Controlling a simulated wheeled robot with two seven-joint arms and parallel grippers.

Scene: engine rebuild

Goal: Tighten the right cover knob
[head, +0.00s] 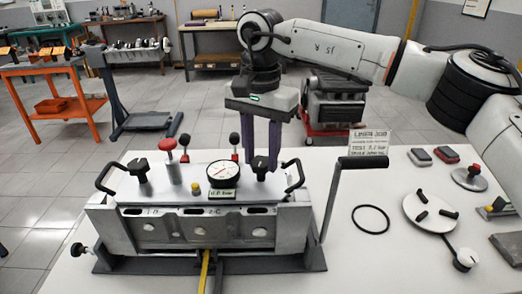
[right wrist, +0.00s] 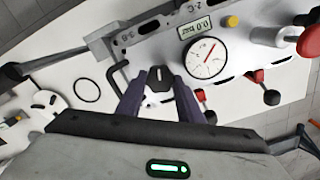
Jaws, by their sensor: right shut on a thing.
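The test rig (head: 205,228) is a grey metal block on the white table, with a white cover on top. The right cover knob (head: 260,172) is black and stands at the right end of the cover. My right gripper (head: 261,158) points down over it, its two dark fingers shut on the knob from either side. In the right wrist view the knob (right wrist: 159,76) sits between the fingertips, a pale line on its top. The left cover knob (head: 139,171), also black, stands at the other end. My left gripper is not in view.
A round gauge (head: 223,174) with a small display stands mid-cover, near red-topped levers (head: 184,144). Black handles (head: 295,177) flank the cover. A tall crank (head: 335,195) rises at the right. A black ring (head: 371,219) and a round plate (head: 431,213) lie further right.

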